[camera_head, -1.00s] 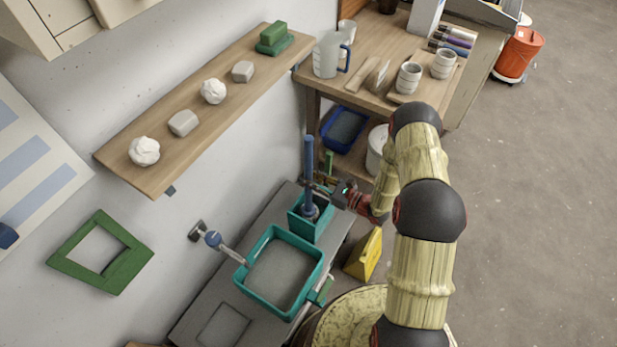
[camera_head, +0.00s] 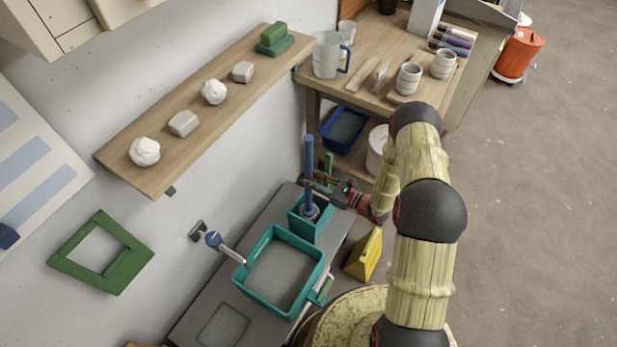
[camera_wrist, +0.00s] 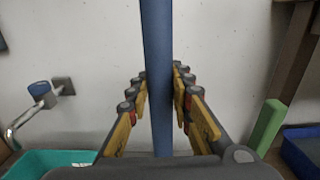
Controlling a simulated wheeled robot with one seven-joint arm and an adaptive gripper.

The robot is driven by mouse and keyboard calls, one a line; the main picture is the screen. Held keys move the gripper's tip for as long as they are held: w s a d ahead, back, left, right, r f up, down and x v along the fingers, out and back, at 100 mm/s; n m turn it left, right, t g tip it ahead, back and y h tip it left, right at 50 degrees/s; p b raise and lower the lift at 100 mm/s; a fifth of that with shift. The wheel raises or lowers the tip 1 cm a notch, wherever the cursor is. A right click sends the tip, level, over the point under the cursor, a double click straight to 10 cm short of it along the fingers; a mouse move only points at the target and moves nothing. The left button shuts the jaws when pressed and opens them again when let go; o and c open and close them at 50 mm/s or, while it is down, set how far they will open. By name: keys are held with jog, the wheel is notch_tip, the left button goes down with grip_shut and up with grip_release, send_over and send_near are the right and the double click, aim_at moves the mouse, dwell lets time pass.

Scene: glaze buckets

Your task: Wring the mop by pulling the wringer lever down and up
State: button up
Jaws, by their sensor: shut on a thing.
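A blue upright pole (camera_head: 309,165), which looks like the mop's handle, rises from a small teal wringer box (camera_head: 322,228) on the grey counter. Its lower end sits in the box, and the mop head is mostly hidden. My gripper (camera_head: 316,187) reaches in from the right and is shut on the pole above the box. In the wrist view, the pole (camera_wrist: 157,50) runs upright between the yellow-padded fingers of my gripper (camera_wrist: 160,82). A green upright bar (camera_wrist: 266,126), possibly the wringer lever, stands to the right, apart from the fingers; it also shows behind the pole (camera_head: 328,161).
A teal-rimmed basin (camera_head: 243,278) lies in front of the box, with a wall tap (camera_head: 214,240) at its left. A yellow wedge-shaped object (camera_head: 365,256) stands to the right. A wooden shelf (camera_head: 215,118) hangs on the wall. A blue tub (camera_head: 328,137) sits behind under the worktable.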

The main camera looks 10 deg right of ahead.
jog(key=shift+w+d+b, duration=0.3)
jog(key=shift+w+d, duration=0.25)
jog(key=shift+w, duration=0.05)
dwell(0.6)
jog(key=shift+f, duration=0.15)
dwell(0.3)
jog(key=o, duration=2.5)
jog(key=shift+c, duration=0.2)
jog(key=v, duration=1)
